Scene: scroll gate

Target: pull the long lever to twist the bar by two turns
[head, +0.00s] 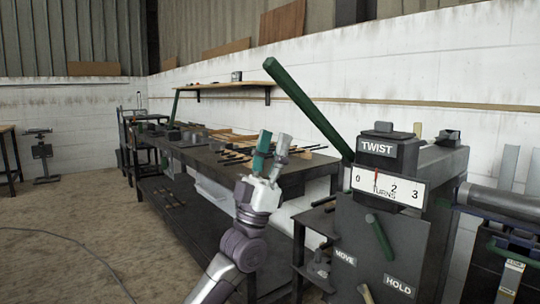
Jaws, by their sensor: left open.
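The long lever (308,108) is a green bar. It slants from its raised upper-left end down to the right, behind the dark TWIST box (386,150) on the grey machine. A white TURNS scale (386,188) on the machine's front is marked 0 to 3, and a thin red mark shows near its 0 end. My left gripper (273,143) is open and empty, pointing up, below and left of the lever and apart from it in the picture. I cannot make out the bar to be twisted. My right gripper is not in view.
A short green handle (380,237) stands out from the machine front near the MOVE and HOLD labels. A dark workbench (205,152) with rods and tools stands behind my left arm. A grey cylinder (505,201) lies at right. Open floor (70,245) is at left.

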